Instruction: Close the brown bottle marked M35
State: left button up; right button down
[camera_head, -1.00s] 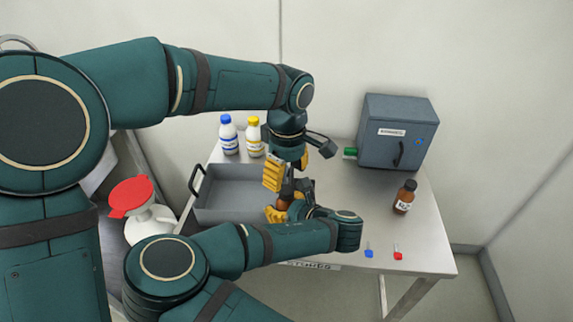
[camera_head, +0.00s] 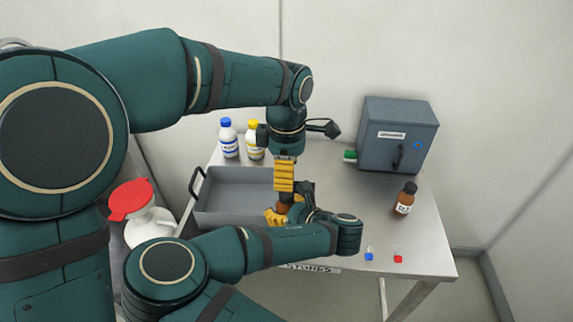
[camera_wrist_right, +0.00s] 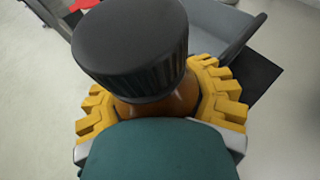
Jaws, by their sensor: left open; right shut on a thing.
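My right gripper (camera_head: 276,216) is shut on a brown bottle (camera_head: 284,207) near the front edge of the table. In the right wrist view the brown bottle (camera_wrist_right: 152,108) sits between the yellow fingers (camera_wrist_right: 158,112), with a black ribbed cap (camera_wrist_right: 130,50) on top. How tight the cap is cannot be told, and no label shows on this bottle. My left gripper (camera_head: 284,188) is open, pointing down just above the held bottle; whether it touches the cap is hidden. Another brown bottle (camera_head: 404,203) with a black cap and a white label stands upright at the right; its label is too small to read.
A grey tray (camera_head: 225,215) lies left of the grippers. Blue-capped (camera_head: 229,140) and yellow-capped (camera_head: 254,141) white bottles stand behind it. A grey cabinet (camera_head: 397,135) stands at the back right. Small blue (camera_head: 369,256) and red (camera_head: 398,258) items lie at the front edge.

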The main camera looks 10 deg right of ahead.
aim_at(286, 210)
pick_arm(q)
notch_tip(286, 210, down, 7)
jog(key=shift+r, duration=0.1)
dwell(0.3)
grip_shut()
jog(key=m, duration=0.5)
jog(key=shift+m, duration=0.4)
jog(key=m, duration=0.4)
